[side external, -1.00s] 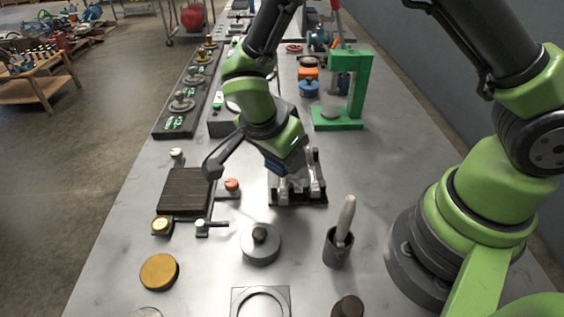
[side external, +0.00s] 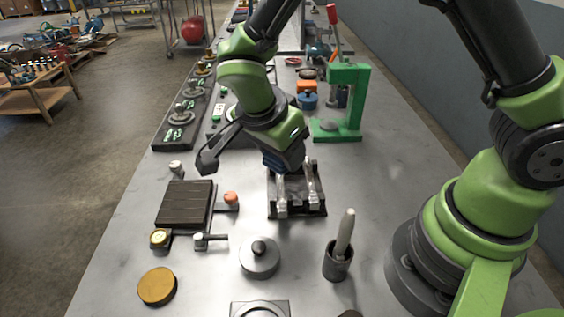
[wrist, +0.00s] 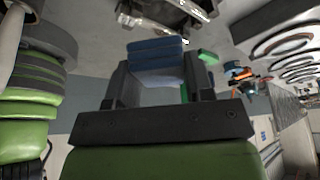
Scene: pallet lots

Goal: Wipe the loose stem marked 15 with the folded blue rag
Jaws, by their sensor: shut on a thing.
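My gripper (wrist: 155,85) is shut on the folded blue rag (wrist: 155,55), which shows as a stacked blue block between the fingers in the wrist view. In the side view the blue rag (side external: 283,161) shows at the end of my arm, over the back part of a dark fixture (side external: 297,213) with upright silver parts along its two sides. My gripper and the rag hide part of this fixture. The fixture's edge also shows at the top of the wrist view (wrist: 170,14). No mark 15 is legible, so I cannot tell which piece is the stem.
A ribbed dark plate (side external: 185,205) with small knobs lies left of the fixture. A grey round weight (side external: 259,260), a brass disc (side external: 157,286) and a dark cup with a pale handle (side external: 337,263) stand in front. A green press frame (side external: 352,100) stands behind right.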

